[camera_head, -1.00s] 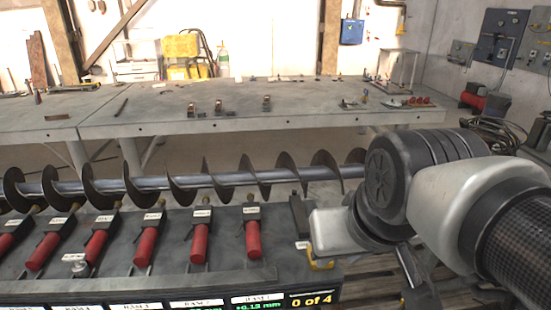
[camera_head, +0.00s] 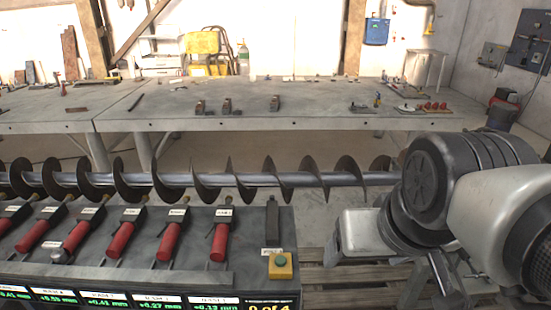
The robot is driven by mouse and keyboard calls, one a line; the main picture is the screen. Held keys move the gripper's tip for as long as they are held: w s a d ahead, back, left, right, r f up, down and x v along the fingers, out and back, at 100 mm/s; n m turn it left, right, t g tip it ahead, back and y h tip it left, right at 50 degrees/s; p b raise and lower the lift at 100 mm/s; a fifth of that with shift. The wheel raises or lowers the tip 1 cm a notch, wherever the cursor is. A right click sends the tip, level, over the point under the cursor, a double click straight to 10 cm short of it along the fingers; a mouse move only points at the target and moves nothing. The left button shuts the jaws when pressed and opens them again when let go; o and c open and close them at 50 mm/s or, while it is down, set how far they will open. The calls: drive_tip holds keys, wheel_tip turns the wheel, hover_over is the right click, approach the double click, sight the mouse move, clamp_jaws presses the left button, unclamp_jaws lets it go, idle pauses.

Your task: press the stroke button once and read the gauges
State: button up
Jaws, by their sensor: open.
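Several red-handled gauge units (camera_head: 168,241) stand in a row below the steel auger (camera_head: 230,180). Green readouts (camera_head: 214,306) line the bench front; the right ones look like +0.41, +0.27 and +0.13 mm, and the left ones are hard to read. A yellow counter (camera_head: 268,308), cut by the frame edge, seems to show 0 of 4. My gripper (camera_head: 428,280) is open, right of the button and apart from it, partly hidden by my wrist.
A dark upright block (camera_head: 272,222) stands behind the button. A wooden pallet (camera_head: 345,277) lies on the floor right of the bench. A long grey table (camera_head: 300,112) with small tools stands behind the auger.

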drive_tip(key=shift+d, duration=0.15)
drive_tip(key=shift+c, duration=0.3)
clamp_jaws()
idle(1.4)
